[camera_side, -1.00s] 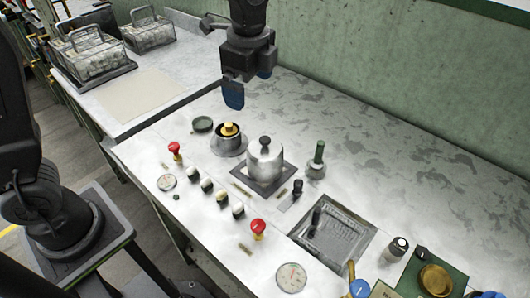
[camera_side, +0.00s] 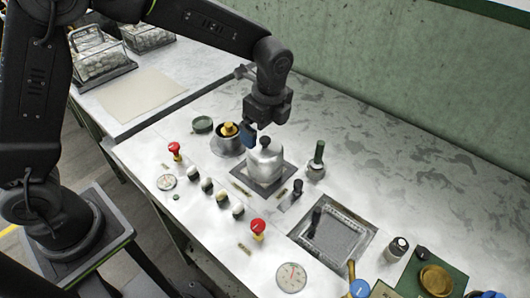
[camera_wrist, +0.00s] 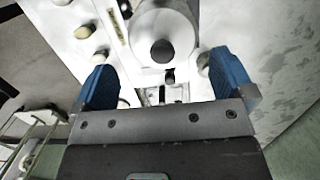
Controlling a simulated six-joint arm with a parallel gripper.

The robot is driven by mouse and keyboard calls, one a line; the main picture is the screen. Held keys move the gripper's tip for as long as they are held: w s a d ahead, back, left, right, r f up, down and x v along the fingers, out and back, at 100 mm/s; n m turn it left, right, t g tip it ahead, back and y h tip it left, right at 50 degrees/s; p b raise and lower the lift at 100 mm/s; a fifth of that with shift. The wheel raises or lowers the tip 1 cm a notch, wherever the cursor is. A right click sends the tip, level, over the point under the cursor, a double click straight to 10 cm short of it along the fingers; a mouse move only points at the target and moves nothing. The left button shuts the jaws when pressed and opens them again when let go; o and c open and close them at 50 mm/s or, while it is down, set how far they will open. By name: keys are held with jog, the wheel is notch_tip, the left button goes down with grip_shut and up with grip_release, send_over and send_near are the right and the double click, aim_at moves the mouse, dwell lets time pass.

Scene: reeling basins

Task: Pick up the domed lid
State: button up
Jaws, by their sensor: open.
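The domed lid (camera_side: 265,165) is a shiny silver cover with a round black knob on top. It sits upright on a dark square plate (camera_side: 285,181) on the metal counter. In the wrist view the lid (camera_wrist: 178,22) shows at the top middle, its black knob between and beyond the two blue fingers. My gripper (camera_wrist: 170,80) is open and empty. In the side view my gripper (camera_side: 250,135) is just above and behind the lid, close to the knob; a gap to it is hard to judge there.
A brass-topped pot (camera_side: 228,140) stands left of the lid. A green-handled lever (camera_side: 317,160) and a small black lever (camera_side: 297,189) stand to its right. Red mushroom buttons (camera_side: 258,227) and several knobs line the front. The counter behind right is clear.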

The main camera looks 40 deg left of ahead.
aim_at(265, 139)
notch_tip(265, 139, down, 4)
jog(key=shift+w+a+f, duration=0.1)
jog(key=shift+f, duration=0.05)
jog(key=shift+c, duration=0.2)
jog(key=c, duration=0.8)
